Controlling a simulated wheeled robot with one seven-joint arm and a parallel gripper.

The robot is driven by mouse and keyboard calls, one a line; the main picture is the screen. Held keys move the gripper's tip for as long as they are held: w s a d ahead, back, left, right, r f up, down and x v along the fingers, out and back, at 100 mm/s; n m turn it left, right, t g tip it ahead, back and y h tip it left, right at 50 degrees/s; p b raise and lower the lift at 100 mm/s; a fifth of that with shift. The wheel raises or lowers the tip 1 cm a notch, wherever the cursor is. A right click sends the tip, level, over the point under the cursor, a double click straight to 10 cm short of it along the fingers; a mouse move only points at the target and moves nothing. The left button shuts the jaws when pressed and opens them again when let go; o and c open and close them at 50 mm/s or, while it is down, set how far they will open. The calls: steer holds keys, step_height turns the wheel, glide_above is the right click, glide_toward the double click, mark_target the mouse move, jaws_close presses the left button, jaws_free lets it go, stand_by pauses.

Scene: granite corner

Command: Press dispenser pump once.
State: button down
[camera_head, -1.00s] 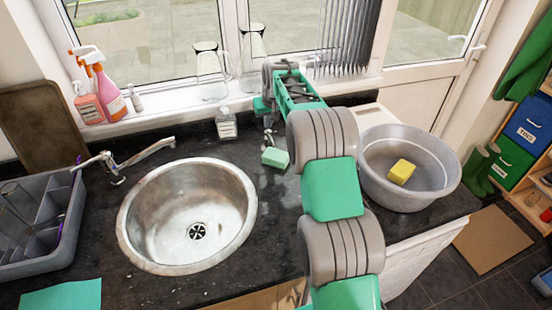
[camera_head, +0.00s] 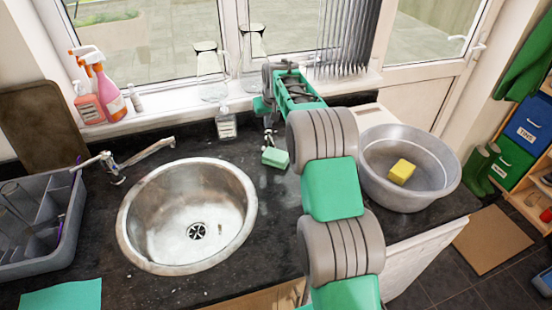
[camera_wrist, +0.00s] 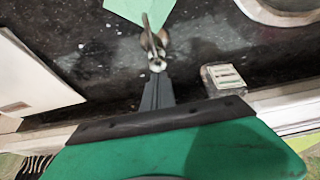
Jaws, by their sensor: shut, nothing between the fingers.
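A small clear dispenser bottle (camera_head: 226,127) with a white label and a pump top stands upright on the dark counter below the window sill. It also shows in the wrist view (camera_wrist: 224,78), to the right of my gripper. My gripper (camera_head: 268,138) is shut and empty, pointing down to the right of the bottle and apart from it. The pump top is hard to make out in the wrist view.
A round sink (camera_head: 135,235) and tap (camera_head: 145,153) are to the left. A grey basin (camera_head: 430,185) with a yellow sponge is to the right. Glass jugs (camera_head: 210,75) and spray bottles (camera_head: 108,92) stand on the sill.

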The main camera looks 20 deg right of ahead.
mark_target(268, 131)
steer(key=shift+s+f+b, duration=0.1)
steer(key=shift+f+b, duration=0.85)
steer(key=shift+f, duration=0.65)
steer(key=shift+r, duration=0.1)
steer(key=shift+r+p, duration=0.85)
steer(key=shift+r, duration=0.45)
steer(key=shift+r, duration=0.1)
steer(key=shift+r+p, duration=1.95)
steer(key=shift+r, duration=1)
